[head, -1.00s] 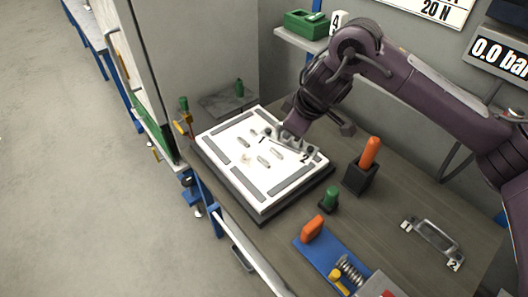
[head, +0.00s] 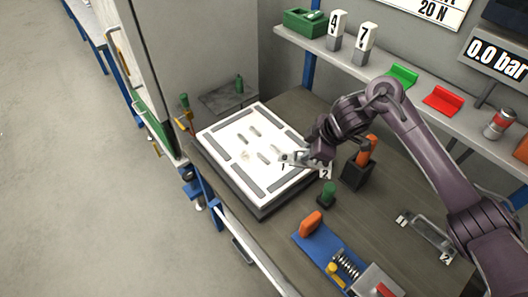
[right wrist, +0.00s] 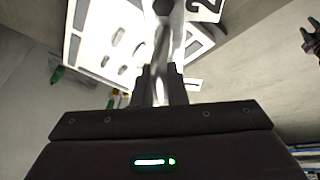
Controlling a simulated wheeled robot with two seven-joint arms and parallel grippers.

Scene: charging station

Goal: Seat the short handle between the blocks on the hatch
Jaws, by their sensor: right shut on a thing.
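The hatch (head: 222,137) is a white square panel with dark grey strips, lying on a dark base on the bench. Several small grey blocks (head: 254,132) stand on its middle. My right gripper (head: 310,157) is shut on a metal handle with white end tags 1 and 2 (head: 290,157). The handle is over the hatch's right part, beside the blocks, with tag 2 near the hatch's right edge. The fingers hide part of it; its height above the panel is unclear. In the right wrist view the fingers (right wrist: 160,85) grip the handle (right wrist: 168,35). My left gripper is not in view.
Another handle tagged 1 and 2 (head: 427,238) lies at the bench's right. An orange-gripped tool in a black holder (head: 356,176) stands close to my right gripper. A green-topped peg (head: 328,194) and a blue fixture (head: 325,255) stand in front. A shelf (head: 385,72) runs behind.

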